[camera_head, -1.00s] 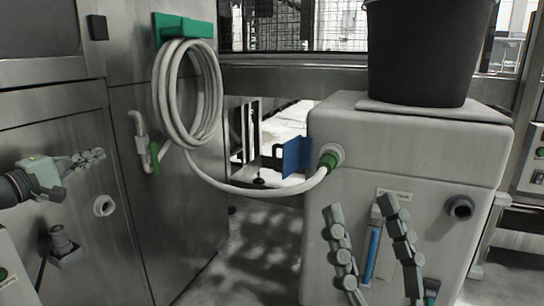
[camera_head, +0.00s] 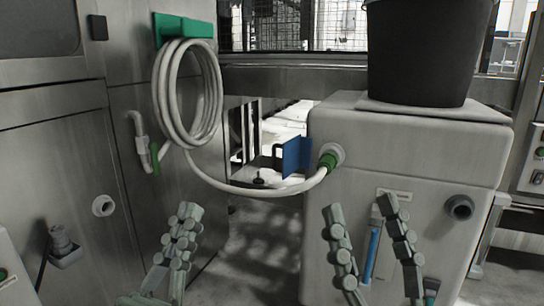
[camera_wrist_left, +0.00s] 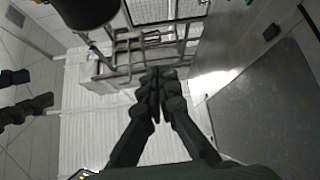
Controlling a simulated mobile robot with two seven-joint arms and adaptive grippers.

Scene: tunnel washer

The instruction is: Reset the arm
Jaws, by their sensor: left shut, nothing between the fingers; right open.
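My left gripper (camera_head: 188,212) is at the lower left of the middle in the head view, fingers pointing up and pressed together, with nothing held. In the left wrist view its shut fingers (camera_wrist_left: 157,75) meet near the middle. My right gripper (camera_head: 362,206) is open and empty, its two fingers spread and pointing up in front of the white box (camera_head: 400,145). The right gripper's dark fingers also appear at the left edge of the left wrist view (camera_wrist_left: 22,110).
A coiled white hose (camera_head: 160,95) hangs from a green holder (camera_head: 182,27) on the steel cabinet (camera_head: 60,160) and sags across to a green connector (camera_head: 328,160) on the white box. A black bucket (camera_head: 425,50) stands on the box. Floor shows between cabinet and box.

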